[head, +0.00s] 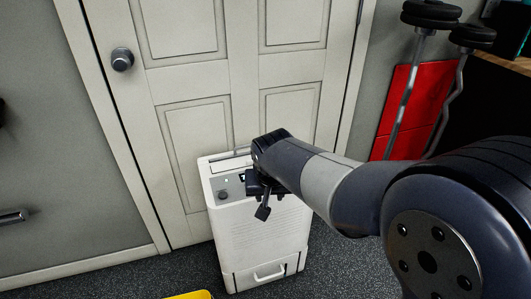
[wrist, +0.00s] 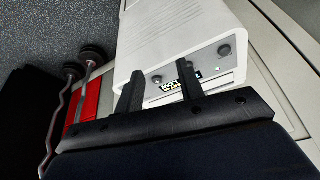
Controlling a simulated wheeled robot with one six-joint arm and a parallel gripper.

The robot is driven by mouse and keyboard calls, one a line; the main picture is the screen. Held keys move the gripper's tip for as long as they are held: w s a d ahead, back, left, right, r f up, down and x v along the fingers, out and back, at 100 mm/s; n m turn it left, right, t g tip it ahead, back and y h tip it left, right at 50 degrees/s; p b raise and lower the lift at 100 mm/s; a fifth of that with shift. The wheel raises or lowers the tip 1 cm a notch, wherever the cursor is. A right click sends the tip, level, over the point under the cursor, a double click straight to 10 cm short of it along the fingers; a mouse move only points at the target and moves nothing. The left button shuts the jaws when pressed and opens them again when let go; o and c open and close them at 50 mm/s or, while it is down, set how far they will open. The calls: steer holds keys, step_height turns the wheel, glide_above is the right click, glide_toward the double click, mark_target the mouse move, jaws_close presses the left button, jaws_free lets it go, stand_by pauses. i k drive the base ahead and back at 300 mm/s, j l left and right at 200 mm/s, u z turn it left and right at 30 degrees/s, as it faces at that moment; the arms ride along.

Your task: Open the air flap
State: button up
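A white upright appliance (head: 262,240) stands on the floor in front of the door. Its top has a long pale panel with a slot, which looks like the air flap (head: 229,163); it seems to lie flat, and its right end is hidden behind my gripper. My gripper (head: 259,199) is over the appliance's upper right front. In the wrist view the appliance (wrist: 185,35) lies beyond my gripper (wrist: 160,71), whose two fingers are apart with nothing held between them. A small lit display (wrist: 173,86) shows between the fingers. I cannot tell whether they touch the appliance.
Dark round knobs (wrist: 225,51) sit on the control panel. The panelled door (head: 185,105) with a round knob (head: 122,59) is close behind. Curl bars (head: 408,85) and a red panel (head: 405,110) stand at right. A yellow thing (head: 190,295) lies at the bottom edge.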

mark_target(244, 162)
steer(key=i+l+u, duration=0.35)
steer(key=i+l, duration=0.2)
steer(key=i+l+u, duration=0.15)
steer(key=i, duration=0.15)
